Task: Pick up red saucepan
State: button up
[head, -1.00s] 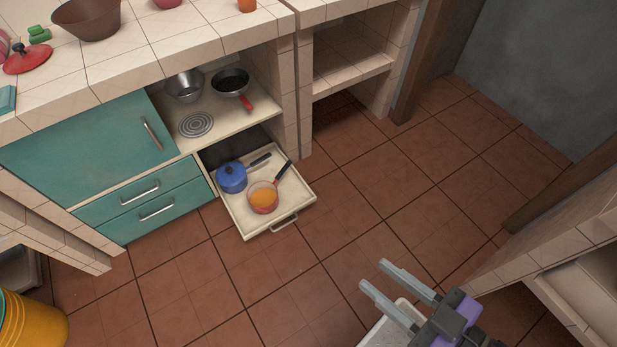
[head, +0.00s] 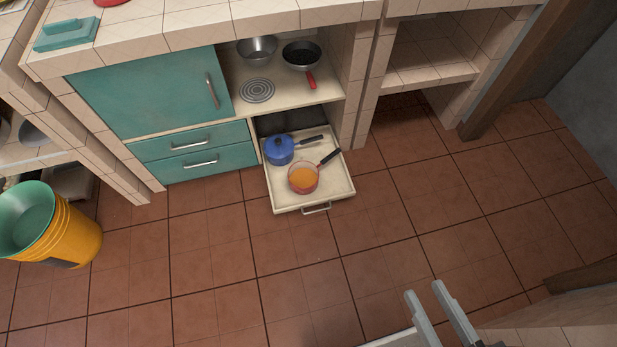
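The red saucepan (head: 303,178) sits in the open lower drawer (head: 285,201), near its front. It has orange contents or an orange inside, and its black handle (head: 330,157) points up and to the right. A blue lidded saucepan (head: 279,150) with a dark handle stands just behind it in the same drawer. My gripper (head: 423,286) is at the bottom right, over the floor and well apart from the drawer. Its two grey fingers are spread with nothing visible between them. The rest of the gripper is cut off by the frame edge.
Above the drawer, a shelf holds a metal bowl (head: 257,50) and a dark pan with a red handle (head: 302,56). A yellow and green bucket (head: 50,228) stands at the left. The tiled floor (head: 215,265) before the drawer is clear.

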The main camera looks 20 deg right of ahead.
aim_at(303, 176)
jog(key=u, duration=0.9)
jog(key=i+u, duration=0.1)
jog(key=u, duration=0.8)
jog(key=i+u, duration=0.1)
jog(key=u, duration=0.8)
jog(key=i+u, duration=0.1)
jog(key=u, duration=0.75)
jog(key=l+z, duration=0.35)
jog(key=l, duration=0.15)
jog(key=l+z, duration=0.4)
jog(key=k+l+z, duration=0.1)
jog(key=l+z, duration=0.5)
jog(key=z, duration=0.15)
jog(key=i+l+z, duration=0.1)
jog(key=l+z, duration=0.95)
jog(key=i+j, duration=0.05)
